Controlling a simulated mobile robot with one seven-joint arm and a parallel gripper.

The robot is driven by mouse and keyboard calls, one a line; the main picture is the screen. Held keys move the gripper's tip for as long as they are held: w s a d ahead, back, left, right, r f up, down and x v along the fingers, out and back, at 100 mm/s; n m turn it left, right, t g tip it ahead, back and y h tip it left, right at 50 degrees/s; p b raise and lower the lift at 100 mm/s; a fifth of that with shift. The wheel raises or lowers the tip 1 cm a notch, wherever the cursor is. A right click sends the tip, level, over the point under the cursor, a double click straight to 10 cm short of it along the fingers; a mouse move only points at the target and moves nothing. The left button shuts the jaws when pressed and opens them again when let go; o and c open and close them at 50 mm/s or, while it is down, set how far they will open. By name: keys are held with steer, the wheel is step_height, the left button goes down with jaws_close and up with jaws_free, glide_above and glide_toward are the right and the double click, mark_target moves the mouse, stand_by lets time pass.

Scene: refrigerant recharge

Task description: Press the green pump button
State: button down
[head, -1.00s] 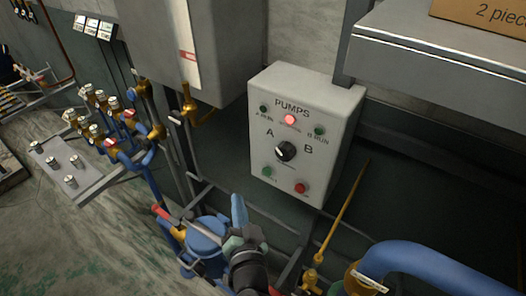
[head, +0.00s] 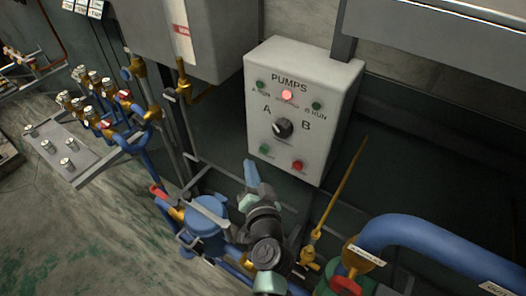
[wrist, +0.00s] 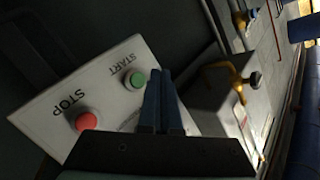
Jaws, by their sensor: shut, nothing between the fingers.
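The white PUMPS control box (head: 325,95) hangs on the wall with an A/B selector knob (head: 283,127), which points toward A. Its green START button (head: 264,149) is at the lower left and its red STOP button (head: 297,166) at the lower right. The wrist view also shows the green button (wrist: 135,80) and the red button (wrist: 86,121). My gripper (head: 251,166) has blue fingers, shut and empty, just below and left of the green button. In the wrist view the fingertips (wrist: 160,73) appear just right of the green button, and I see no contact.
A red lamp (head: 287,95) is lit on the box. Brass valves (head: 90,103) are at the left.

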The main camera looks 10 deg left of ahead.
mark_target(265, 149)
steer(key=shift+w+d+b, duration=0.25)
steer(key=shift+w+b, duration=0.1)
steer(key=shift+w, duration=0.3)
steer(key=shift+w+d+b, duration=0.25)
steer(key=shift+w+b, duration=0.05)
steer(key=shift+w, duration=0.3)
steer(key=shift+w, duration=0.1)
stand_by(1.1)
steer(key=shift+w+d+b, duration=0.2)
steer(key=shift+w+b, duration=0.1)
steer(key=shift+b, duration=0.1)
steer(key=shift+w+d+b, duration=0.2)
steer(key=shift+w+b, duration=0.2)
steer(key=shift+w, duration=0.05)
stand_by(0.8)
steer(key=shift+s+a+p, duration=0.3)
steer(key=shift+s+a, duration=0.1)
steer(key=shift+s, duration=0.45)
